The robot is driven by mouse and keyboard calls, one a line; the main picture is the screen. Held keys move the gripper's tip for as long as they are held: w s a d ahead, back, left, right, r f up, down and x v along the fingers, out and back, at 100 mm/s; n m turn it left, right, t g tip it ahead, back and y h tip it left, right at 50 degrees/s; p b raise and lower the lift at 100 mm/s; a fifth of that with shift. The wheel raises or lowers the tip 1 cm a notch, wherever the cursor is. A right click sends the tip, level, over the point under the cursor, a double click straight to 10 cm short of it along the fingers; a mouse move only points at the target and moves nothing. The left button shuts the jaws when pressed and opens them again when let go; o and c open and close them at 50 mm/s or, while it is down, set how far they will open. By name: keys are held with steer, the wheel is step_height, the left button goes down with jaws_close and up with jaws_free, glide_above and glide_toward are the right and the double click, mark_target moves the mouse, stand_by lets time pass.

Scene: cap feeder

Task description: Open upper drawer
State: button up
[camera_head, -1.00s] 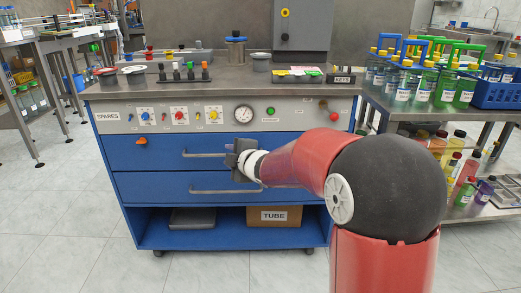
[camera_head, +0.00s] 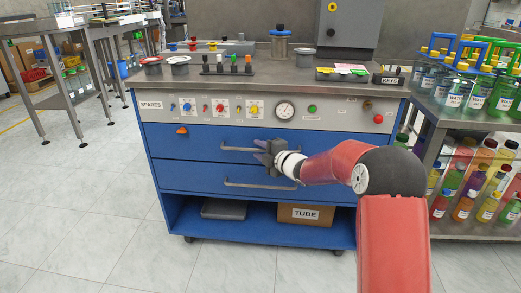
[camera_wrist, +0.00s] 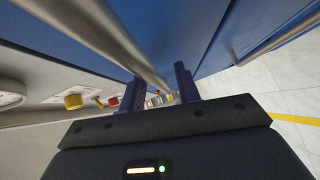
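The blue upper drawer (camera_head: 205,141) is in the cabinet under the panel and looks shut, its front flush with the drawer below. Its grey bar handle (camera_head: 236,149) also shows in the wrist view (camera_wrist: 120,38), running from the top left down toward the fingers. My gripper (camera_head: 264,153) is at the right part of this handle in the head view. In the wrist view its two dark fingers (camera_wrist: 160,88) stand apart, with the handle's far part appearing in the gap between them. Whether either finger touches the bar, I cannot tell.
The lower drawer's handle (camera_head: 258,185) is just below my gripper. Several knobs and a gauge (camera_head: 284,110) line the panel above.

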steer(key=shift+w+a, duration=0.1)
jaws_close()
steer(key=shift+f, duration=0.1)
stand_by(0.3)
